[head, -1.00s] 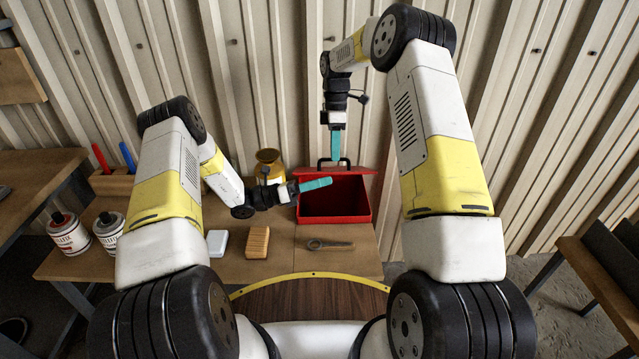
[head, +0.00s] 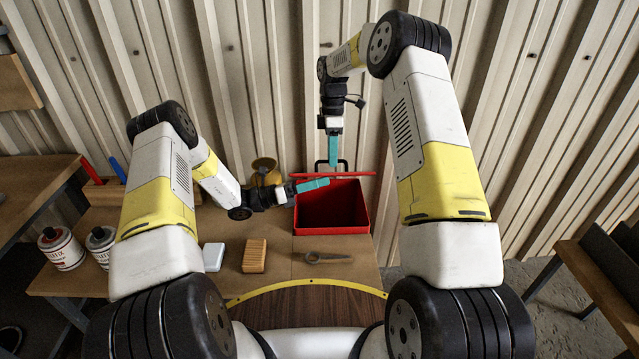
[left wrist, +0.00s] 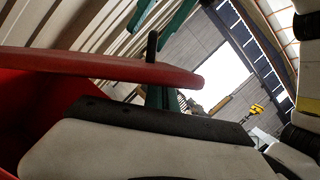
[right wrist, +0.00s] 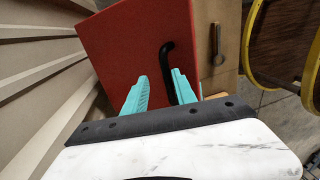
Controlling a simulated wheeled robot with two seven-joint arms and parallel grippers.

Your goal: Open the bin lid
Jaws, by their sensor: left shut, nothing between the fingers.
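The red bin (head: 333,233) stands at the table's back right, its inside showing. Its lid (head: 350,174) is raised at the back edge and looks nearly edge-on in the head view; the left wrist view shows the lid (left wrist: 90,66) across the picture. A black handle (head: 346,164) sits on the lid's outer side. My left gripper (head: 328,182) is shut and empty on the lid's front side; contact is unclear. My right gripper (head: 334,165) is at the handle. In the right wrist view its fingers (right wrist: 160,78) are apart, with the handle (right wrist: 168,62) between them.
A yellow-brown pot (head: 264,165) stands left of the bin. Cans (head: 60,250) stand at the left. A ribbed wall (head: 270,80) is close behind.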

